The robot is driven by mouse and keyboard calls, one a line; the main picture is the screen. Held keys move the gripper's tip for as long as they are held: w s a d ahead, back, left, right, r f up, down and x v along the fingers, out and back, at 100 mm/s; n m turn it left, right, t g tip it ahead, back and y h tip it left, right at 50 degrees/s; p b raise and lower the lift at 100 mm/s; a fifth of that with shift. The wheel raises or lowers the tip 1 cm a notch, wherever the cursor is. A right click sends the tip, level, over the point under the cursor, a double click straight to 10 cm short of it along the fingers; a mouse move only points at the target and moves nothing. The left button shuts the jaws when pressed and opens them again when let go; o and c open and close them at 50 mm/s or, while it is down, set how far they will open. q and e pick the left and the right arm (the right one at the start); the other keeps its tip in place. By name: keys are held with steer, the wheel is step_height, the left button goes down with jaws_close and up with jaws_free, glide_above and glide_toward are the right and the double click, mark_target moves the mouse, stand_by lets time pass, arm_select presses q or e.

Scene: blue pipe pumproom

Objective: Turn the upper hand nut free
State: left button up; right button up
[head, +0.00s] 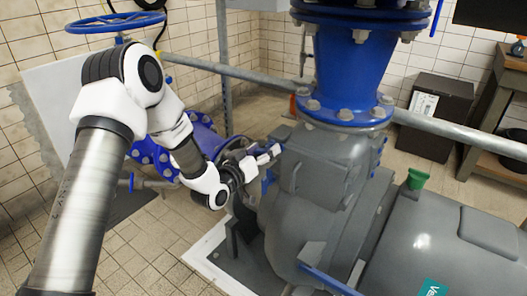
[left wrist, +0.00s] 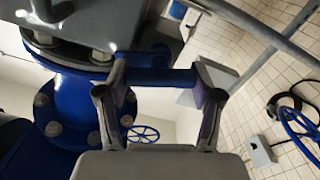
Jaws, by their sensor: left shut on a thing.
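My left gripper (head: 268,158) reaches in from the left to the side of the grey pump housing (head: 318,165). In the left wrist view its two fingers (left wrist: 160,88) stand on either side of a short blue bar (left wrist: 160,75), which spans the gap between them. The bar appears to be the upper hand nut, gripped across its length. In the head view the nut is mostly hidden by the fingers. My right gripper is not in view.
A blue flanged pipe (head: 345,65) rises from the housing. A grey rail (head: 430,122) crosses behind it. A blue handwheel (head: 115,22) is at the upper left. Tiled floor is open at lower left.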

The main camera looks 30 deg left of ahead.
arm_select(q)
steer(key=n, duration=0.3)
steer(key=shift+a+n, duration=0.1)
steer(key=shift+n, duration=0.3)
steer(key=n+b, duration=0.1)
steer(key=n, duration=0.2)
steer(key=shift+f+n, duration=0.1)
steer(key=shift+n, duration=0.2)
steer(key=n+b, duration=0.1)
steer(key=n, duration=0.5)
steer(key=shift+a+n, duration=0.1)
steer(key=shift+n, duration=0.2)
steer(key=o, duration=1.2)
steer(key=shift+f, duration=0.1)
steer(key=shift+c, duration=0.2)
steer(key=s+a, duration=0.1)
steer(key=s, duration=1)
steer(key=shift+s+a, duration=0.3)
steer(key=shift+s, duration=0.1)
